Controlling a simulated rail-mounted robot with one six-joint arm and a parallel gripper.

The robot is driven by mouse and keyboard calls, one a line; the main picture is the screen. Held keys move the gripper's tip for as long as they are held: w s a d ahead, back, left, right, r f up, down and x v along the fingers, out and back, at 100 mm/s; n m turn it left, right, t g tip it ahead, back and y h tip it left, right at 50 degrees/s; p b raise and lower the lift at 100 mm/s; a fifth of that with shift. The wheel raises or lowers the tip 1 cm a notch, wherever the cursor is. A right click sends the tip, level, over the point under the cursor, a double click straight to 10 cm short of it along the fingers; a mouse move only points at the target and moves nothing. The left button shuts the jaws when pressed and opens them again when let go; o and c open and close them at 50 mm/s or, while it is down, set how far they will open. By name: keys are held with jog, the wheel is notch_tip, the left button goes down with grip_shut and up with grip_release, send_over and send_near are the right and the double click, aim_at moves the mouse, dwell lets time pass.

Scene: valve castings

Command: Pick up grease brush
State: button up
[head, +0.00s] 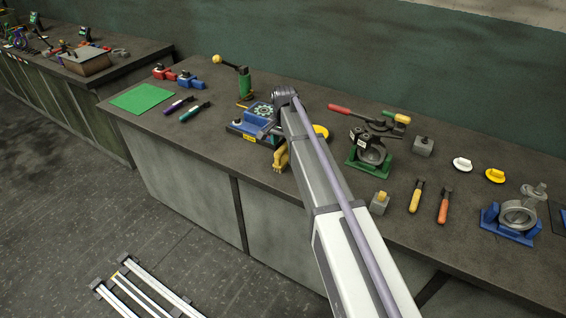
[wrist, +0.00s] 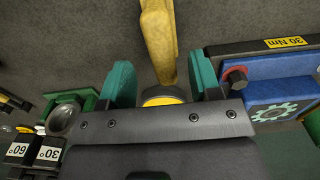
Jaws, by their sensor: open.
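My gripper (wrist: 161,78) is open, with its two teal fingers apart. Between them in the wrist view is a long yellow piece (wrist: 158,38), with a round dark-and-yellow part close to the gripper body. It seems to be the grease brush, but I cannot tell for certain. A gap shows beside each finger, and the gripper body hides the near end. In the head view my arm covers the gripper and the middle of this spot. Yellow shows on both sides of the arm, at the bench's front edge (head: 281,158) and behind it (head: 320,131).
A blue fixture (wrist: 281,98) marked 30 Nm stands close on the wrist view's right. A green fixture (head: 370,155) with a clamp is on the other side. Yellow-handled (head: 416,196) and orange-handled (head: 444,206) tools lie farther right. A green mat (head: 142,98) lies left.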

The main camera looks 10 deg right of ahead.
aim_at(283, 147)
notch_tip(283, 147, down, 5)
jog(key=b, duration=0.4)
jog(key=shift+w+a, duration=0.1)
jog(key=shift+a, duration=0.05)
jog(key=shift+r, duration=0.25)
grip_shut()
notch_tip(283, 147, up, 10)
jog(key=p, duration=1)
jog(key=shift+r+p, duration=0.2)
jog(key=shift+p, duration=0.2)
jog(key=shift+f, duration=0.2)
jog(key=c, duration=0.6)
grip_release()
jog(key=shift+c, duration=1.6)
